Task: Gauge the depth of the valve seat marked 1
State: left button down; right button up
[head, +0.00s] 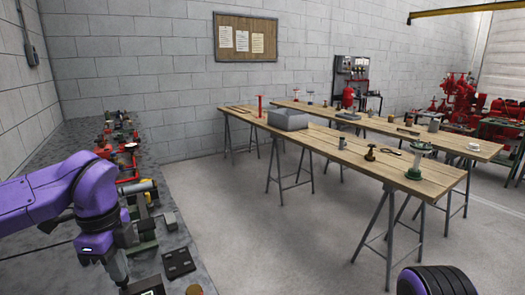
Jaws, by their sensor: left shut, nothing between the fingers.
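My left gripper (119,272) points down over the grey bench (45,265) at the left, at the end of my purple arm. Its fingers are shut with nothing visible between them. Its tips are close to a dark block with a light top (147,287) at the bottom edge. A black plate with holes (178,263) lies to the right of the gripper. I cannot make out a valve seat marked 1 or a depth gauge. The arm hides part of the bench. My right gripper is not in view; only part of my right arm shows at bottom right.
Red and dark parts (105,148) crowd the bench behind my left arm. A wooden trestle table (330,147) holds a grey bin (288,119) and a green valve part (417,160). A second table stands behind it. The floor between bench and tables is clear.

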pick_arm(q)
jog(key=shift+s+f, duration=0.2)
jog(key=shift+f, duration=0.2)
jog(key=r+p, duration=0.2)
jog(key=r, duration=0.1)
jog(key=r+p, duration=0.3)
jog(key=r, duration=0.1)
jog(key=shift+w+r, duration=0.2)
jog(key=shift+r, duration=0.05)
